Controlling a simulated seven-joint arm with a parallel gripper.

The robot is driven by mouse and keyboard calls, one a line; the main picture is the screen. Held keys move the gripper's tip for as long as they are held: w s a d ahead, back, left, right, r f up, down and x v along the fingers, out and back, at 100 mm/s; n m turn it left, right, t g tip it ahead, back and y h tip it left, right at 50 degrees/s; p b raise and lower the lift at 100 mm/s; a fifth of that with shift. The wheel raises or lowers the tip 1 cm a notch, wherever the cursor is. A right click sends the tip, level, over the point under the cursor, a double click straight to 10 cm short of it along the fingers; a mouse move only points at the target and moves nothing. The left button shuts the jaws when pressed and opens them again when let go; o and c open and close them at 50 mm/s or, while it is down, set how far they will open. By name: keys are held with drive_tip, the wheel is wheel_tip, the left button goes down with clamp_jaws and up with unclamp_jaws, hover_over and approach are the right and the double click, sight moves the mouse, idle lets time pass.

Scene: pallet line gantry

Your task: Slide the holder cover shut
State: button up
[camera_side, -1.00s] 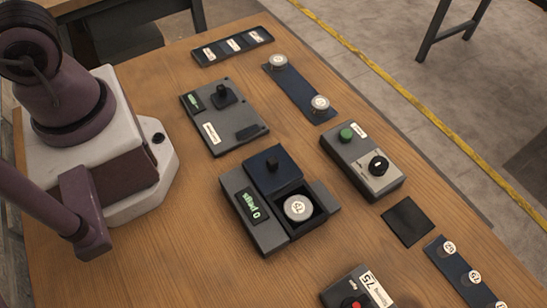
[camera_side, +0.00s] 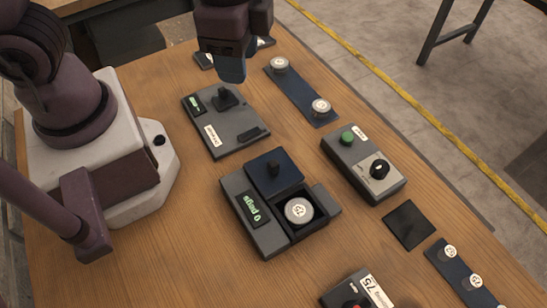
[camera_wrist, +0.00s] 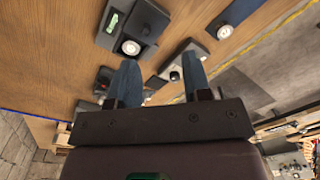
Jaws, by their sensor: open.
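The holder (camera_side: 268,238) is a dark grey box with a lit display in the middle of the wooden table. A round silver piece with a white label (camera_side: 299,210) lies in that well. The holder also shows in the wrist view (camera_wrist: 118,25). My gripper (camera_side: 232,72) is high near the far end of the table, apart from the holder. In the wrist view its blue fingers (camera_wrist: 160,82) are spread with nothing held between them.
A grey panel with a black knob (camera_side: 222,120) lies beyond the holder. A control box with a green button (camera_side: 362,165) stands right of it. A blue strip with silver pieces (camera_side: 300,92) lies at the back. A black pad (camera_side: 409,225) is at the right.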

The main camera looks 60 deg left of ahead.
sight(273, 162)
drive_tip(key=w+d+f+m, duration=0.2)
drive_tip(key=d+f+m, duration=0.45)
drive_tip(key=m, duration=0.25)
wheel_tip(273, 162, down, 12)
drive_tip(key=shift+s+f, duration=0.15)
drive_tip(key=shift+f, duration=0.1)
